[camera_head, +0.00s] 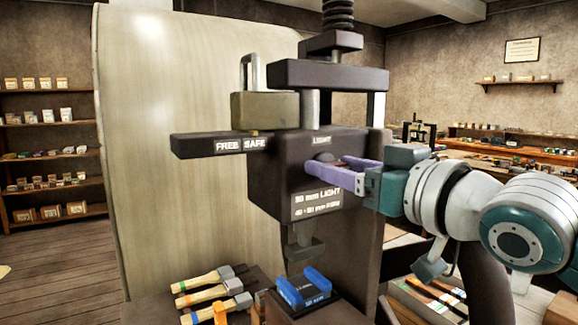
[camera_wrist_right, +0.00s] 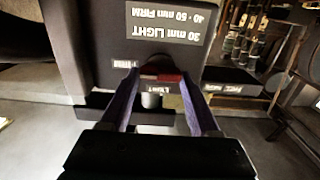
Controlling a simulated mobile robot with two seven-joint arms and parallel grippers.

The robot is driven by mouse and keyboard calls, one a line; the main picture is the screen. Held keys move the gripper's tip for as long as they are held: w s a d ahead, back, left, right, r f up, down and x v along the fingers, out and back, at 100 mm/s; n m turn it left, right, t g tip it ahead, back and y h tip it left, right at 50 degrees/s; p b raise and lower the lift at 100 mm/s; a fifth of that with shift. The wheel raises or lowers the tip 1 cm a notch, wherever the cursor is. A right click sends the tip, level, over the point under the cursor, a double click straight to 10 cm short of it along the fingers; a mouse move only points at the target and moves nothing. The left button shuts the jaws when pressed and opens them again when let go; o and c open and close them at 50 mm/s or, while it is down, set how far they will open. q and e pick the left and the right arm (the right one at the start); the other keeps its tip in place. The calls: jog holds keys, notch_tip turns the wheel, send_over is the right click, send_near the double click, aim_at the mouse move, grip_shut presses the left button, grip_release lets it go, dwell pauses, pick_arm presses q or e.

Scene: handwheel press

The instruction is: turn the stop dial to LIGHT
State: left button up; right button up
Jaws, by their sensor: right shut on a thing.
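The dark press head (camera_head: 290,200) stands in front of me with a LIGHT label (camera_head: 322,140) above the stop dial (camera_head: 323,157). My right gripper (camera_head: 338,171), with purple fingers, reaches in from the right and is shut on the dial. In the right wrist view, which is upside down, the dial (camera_wrist_right: 160,77) shows dark red between the fingers (camera_wrist_right: 160,88). The fingers hide much of the dial, and I cannot tell which mark it points to. A plate (camera_head: 317,203) below reads 30 mm LIGHT and 40-50 mm FIRM. My left gripper is not in view.
A bar marked FREE and SAFE (camera_head: 205,146) juts left, with a brass-coloured padlock (camera_head: 264,110) above it. A blue holder (camera_head: 304,288) sits under the ram (camera_head: 303,250). Several wooden-handled tools (camera_head: 205,285) lie at lower left. A large pale panel (camera_head: 180,120) stands behind.

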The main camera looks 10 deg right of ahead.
jog(key=c, duration=0.5)
jog(key=shift+n, duration=0.4)
jog(key=n+p, duration=0.1)
jog(key=n, duration=0.4)
jog(key=n+p, duration=0.1)
jog(key=n, duration=0.5)
jog(key=n+p, duration=0.1)
jog(key=n, duration=0.5)
jog(key=shift+a+f, duration=0.2)
jog(key=shift+f, duration=0.05)
jog(key=shift+s, duration=0.1)
